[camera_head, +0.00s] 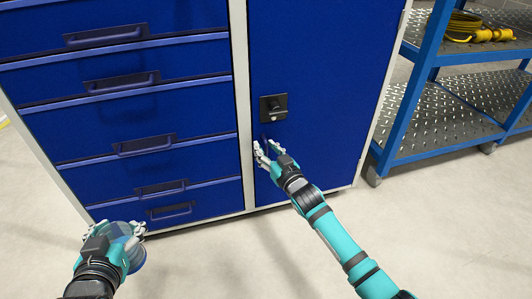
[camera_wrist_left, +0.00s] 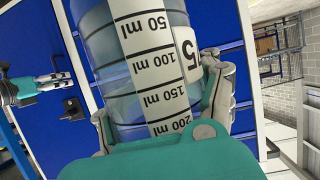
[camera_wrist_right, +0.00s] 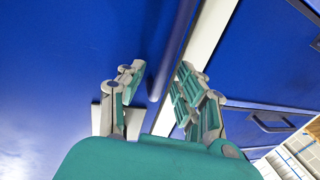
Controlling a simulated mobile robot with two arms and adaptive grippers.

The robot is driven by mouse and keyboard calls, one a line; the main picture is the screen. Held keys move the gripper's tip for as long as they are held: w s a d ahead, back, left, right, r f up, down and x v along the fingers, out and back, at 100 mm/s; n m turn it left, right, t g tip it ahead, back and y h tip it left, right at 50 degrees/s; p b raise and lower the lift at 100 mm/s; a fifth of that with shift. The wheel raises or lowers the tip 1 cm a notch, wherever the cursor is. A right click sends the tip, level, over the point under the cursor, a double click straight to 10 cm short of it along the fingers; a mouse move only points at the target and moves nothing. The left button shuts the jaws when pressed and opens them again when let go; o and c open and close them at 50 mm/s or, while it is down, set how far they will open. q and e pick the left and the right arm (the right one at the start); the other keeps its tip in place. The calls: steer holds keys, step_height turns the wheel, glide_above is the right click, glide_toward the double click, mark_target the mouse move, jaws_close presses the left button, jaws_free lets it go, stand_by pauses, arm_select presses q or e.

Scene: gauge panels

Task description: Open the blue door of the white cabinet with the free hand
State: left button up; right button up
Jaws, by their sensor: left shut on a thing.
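The white cabinet's blue door (camera_head: 320,60) fills the right part of the cabinet and looks closed. A black latch (camera_head: 273,108) sits near its left edge. My right gripper (camera_head: 266,150) is just below the latch, at the door's left edge. In the right wrist view the gripper (camera_wrist_right: 155,95) has its fingers apart, with a blue rounded edge or bar (camera_wrist_right: 178,50) running between them; contact cannot be told. My left gripper (camera_head: 118,236) is shut on a clear container (camera_head: 137,255) with ml marks, which also shows in the left wrist view (camera_wrist_left: 105,60).
A blue shelf cart (camera_head: 400,120) stands close on the right, with a yellow cable (camera_head: 465,28). The floor (camera_head: 220,265) in front is clear.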

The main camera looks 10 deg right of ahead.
steer(key=shift+w, duration=0.2)
jaws_close()
stand_by(0.5)
